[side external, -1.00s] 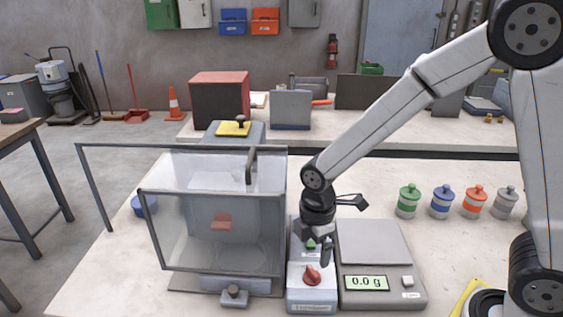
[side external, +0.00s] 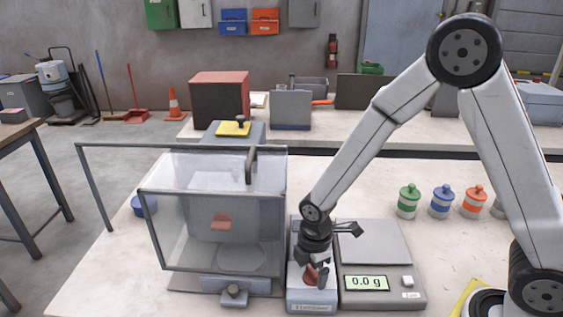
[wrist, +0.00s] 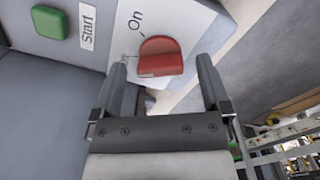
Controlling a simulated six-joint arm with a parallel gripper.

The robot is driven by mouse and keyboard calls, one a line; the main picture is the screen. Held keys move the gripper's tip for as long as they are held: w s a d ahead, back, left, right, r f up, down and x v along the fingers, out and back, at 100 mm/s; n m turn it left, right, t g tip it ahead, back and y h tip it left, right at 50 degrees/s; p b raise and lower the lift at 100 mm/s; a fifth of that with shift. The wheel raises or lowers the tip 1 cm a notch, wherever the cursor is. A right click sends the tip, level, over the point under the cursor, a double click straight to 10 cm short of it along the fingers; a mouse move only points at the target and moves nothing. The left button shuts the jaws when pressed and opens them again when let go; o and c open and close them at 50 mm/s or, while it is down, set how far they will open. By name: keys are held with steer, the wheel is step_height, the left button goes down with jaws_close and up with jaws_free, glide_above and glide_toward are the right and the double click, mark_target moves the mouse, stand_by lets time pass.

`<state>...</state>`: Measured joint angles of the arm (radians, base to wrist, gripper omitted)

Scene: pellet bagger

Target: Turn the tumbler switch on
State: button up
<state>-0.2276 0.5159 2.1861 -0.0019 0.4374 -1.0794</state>
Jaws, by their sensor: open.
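The tumbler switch, a red knob (side external: 310,274), sits on the sloped front of the narrow pale control box (side external: 311,294), between the chamber and the scale. My gripper (side external: 316,270) is lowered at the knob and partly hides it. In the wrist view the red knob (wrist: 160,55) lies between the two fingertips of my open gripper (wrist: 161,66), with a gap on each side. The word "On" (wrist: 135,20) is printed beside the knob. I cannot tell the knob's setting.
A green button (wrist: 50,22) marked "Start" is on the same box. The clear-walled chamber (side external: 215,230) stands close on the left, and the scale (side external: 375,245) reading 0.0 g is close on the right. Several lidded jars (side external: 441,202) stand farther right.

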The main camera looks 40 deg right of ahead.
steer(key=c, duration=1.3)
steer(key=shift+m, duration=0.4)
steer(key=m, duration=1.1)
steer(key=o, duration=1.3)
